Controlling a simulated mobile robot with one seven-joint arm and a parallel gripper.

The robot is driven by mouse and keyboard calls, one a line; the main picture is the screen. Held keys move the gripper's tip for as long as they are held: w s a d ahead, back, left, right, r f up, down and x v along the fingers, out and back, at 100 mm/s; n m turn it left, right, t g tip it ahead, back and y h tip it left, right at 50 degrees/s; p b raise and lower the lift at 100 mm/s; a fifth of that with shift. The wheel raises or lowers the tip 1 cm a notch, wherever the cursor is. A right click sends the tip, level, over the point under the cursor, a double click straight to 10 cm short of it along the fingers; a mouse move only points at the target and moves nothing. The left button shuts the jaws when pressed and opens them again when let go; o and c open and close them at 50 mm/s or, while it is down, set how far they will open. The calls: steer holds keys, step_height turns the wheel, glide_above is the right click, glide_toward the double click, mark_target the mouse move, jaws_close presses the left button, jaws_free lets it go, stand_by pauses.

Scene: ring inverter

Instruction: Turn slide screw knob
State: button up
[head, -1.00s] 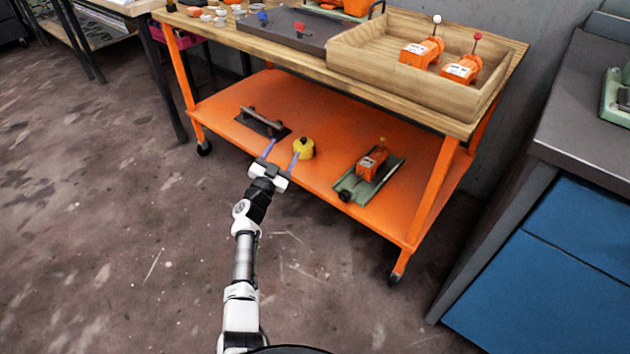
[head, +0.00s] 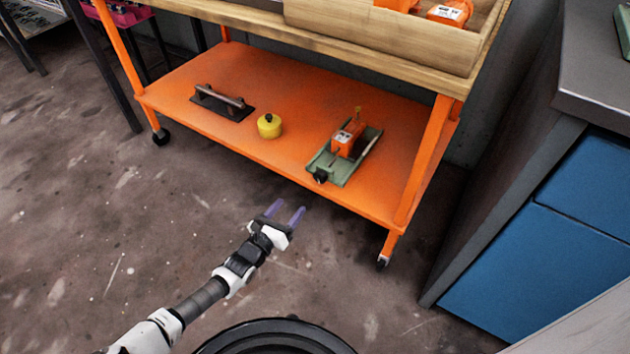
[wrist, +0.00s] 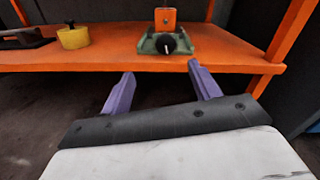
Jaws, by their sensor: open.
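The green slide (head: 345,160) lies on the orange lower shelf of the cart, with an orange block (head: 347,138) mounted on it. Its black screw knob (head: 320,176) is at the slide's near end, close to the shelf's front edge. In the wrist view the knob (wrist: 168,44) faces me, above and between my fingertips, with a pale mark on its face. My gripper (head: 290,212) is open and empty, in front of the shelf and apart from the knob. Its purple fingers also show in the wrist view (wrist: 160,78).
A yellow cylinder (head: 269,126) and a black plate with a handle (head: 222,102) sit on the shelf (head: 190,90) to the left. An orange cart leg (head: 425,165) stands right of the slide. The wooden upper top (head: 300,50) overhangs the shelf. A blue cabinet (head: 580,255) is at right.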

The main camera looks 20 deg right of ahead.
steer(key=b, duration=0.3)
glide_toward(319, 179)
steer(key=x, duration=0.8)
steer(key=shift+w, duration=0.3)
steer(key=c, duration=1)
steer(key=shift+m, duration=0.3)
steer(key=shift+m+p, duration=0.3)
steer(key=shift+p, duration=0.05)
steer(key=m+p, duration=0.1)
steer(key=m, duration=0.3)
steer(key=shift+d+m, duration=0.1)
steer(key=shift+m, duration=0.2)
steer(key=m+p, duration=0.2)
steer(key=m, duration=0.4)
steer(key=shift+s, duration=0.1)
